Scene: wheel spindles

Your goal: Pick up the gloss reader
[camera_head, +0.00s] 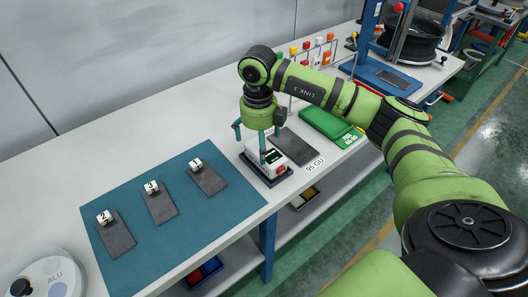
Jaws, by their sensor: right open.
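A white boxy device with a dark screen and a red end, which looks like the gloss reader (269,162), sits in a dark tray (272,182) on the white bench. My right gripper (251,148) points down over it. My left gripper is not in view.
A teal mat (215,215) to the left carries several dark plates with small white numbered blocks. A green case (327,123) is further right. A round "ALU" disc (62,277) is front left.

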